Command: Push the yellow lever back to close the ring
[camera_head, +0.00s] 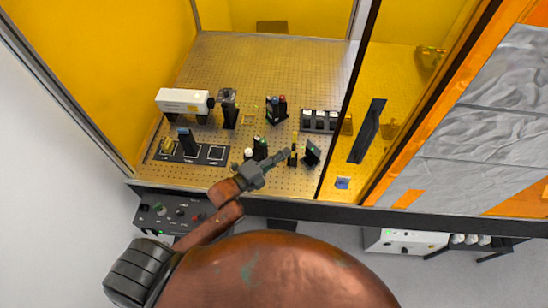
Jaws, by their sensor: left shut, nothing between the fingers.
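A small black mount with a yellow part, which looks like the yellow lever (295,149), stands near the front of the perforated optical table (240,58). The ring cannot be made out clearly at this size. My left gripper (284,154) reaches over the front edge of the table. It is shut and empty, with its tips just left of the yellow part. I cannot tell whether they touch it. My right gripper is not in view.
A dark tilted plate on a mount (312,153) stands just right of the lever. A small black mount with a green mark (260,146) is left of the gripper. A white laser box (183,101) is at the left. A dark frame post (348,100) rises at the right.

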